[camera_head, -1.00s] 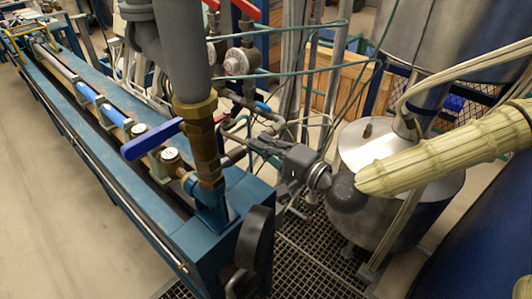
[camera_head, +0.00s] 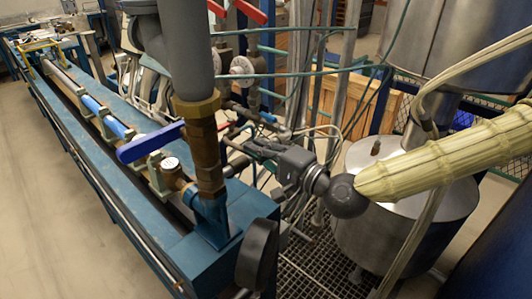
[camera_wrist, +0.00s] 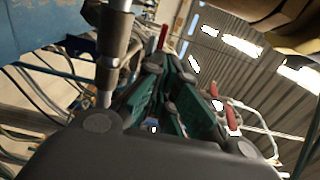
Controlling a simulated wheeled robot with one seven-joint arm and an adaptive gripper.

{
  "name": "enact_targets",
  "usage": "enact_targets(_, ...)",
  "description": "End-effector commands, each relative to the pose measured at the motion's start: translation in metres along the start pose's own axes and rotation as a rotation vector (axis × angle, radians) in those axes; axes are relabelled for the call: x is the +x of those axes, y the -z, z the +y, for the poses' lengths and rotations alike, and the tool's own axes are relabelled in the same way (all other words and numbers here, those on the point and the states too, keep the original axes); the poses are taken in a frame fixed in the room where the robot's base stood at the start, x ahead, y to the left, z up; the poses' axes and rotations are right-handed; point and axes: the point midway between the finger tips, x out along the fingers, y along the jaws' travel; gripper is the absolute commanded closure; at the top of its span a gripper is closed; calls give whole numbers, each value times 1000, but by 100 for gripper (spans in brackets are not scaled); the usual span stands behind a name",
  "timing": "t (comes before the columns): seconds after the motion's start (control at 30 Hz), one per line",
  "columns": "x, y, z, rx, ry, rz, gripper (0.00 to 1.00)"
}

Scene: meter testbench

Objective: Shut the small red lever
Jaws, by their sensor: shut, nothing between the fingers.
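Two red lever handles show at the top of the head view: one (camera_head: 252,12) slants up at the right, and another (camera_head: 217,8) is cut by the top edge. A small red spot (camera_head: 222,126) shows low among the pipes, just left of my fingers; I cannot tell whether it is the small lever. My gripper (camera_head: 255,148) is shut and empty beside the brass fittings, pointing left. In the wrist view, a red handle (camera_wrist: 163,37) shows beyond the fingers and another red part (camera_wrist: 231,117) shows to their right. Contact with any lever cannot be told.
A blue-handled valve (camera_head: 150,142) and a thick vertical grey pipe (camera_head: 186,50) stand left of my gripper over the blue bench (camera_head: 205,255). Thin green hoses (camera_head: 300,73) cross above it. A steel tank (camera_head: 400,220) stands at the right.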

Motion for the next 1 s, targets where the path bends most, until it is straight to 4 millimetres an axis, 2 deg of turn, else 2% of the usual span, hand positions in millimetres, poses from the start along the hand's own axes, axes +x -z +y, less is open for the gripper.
enact_targets(0.6, 76, -1, -2, 0, -1, -1, 100)
enact_targets(0.8, 92, 0, -1, 0, 0, 0, 100)
enact_targets(1.0, 97, -1, 0, 1, 0, -1, 100)
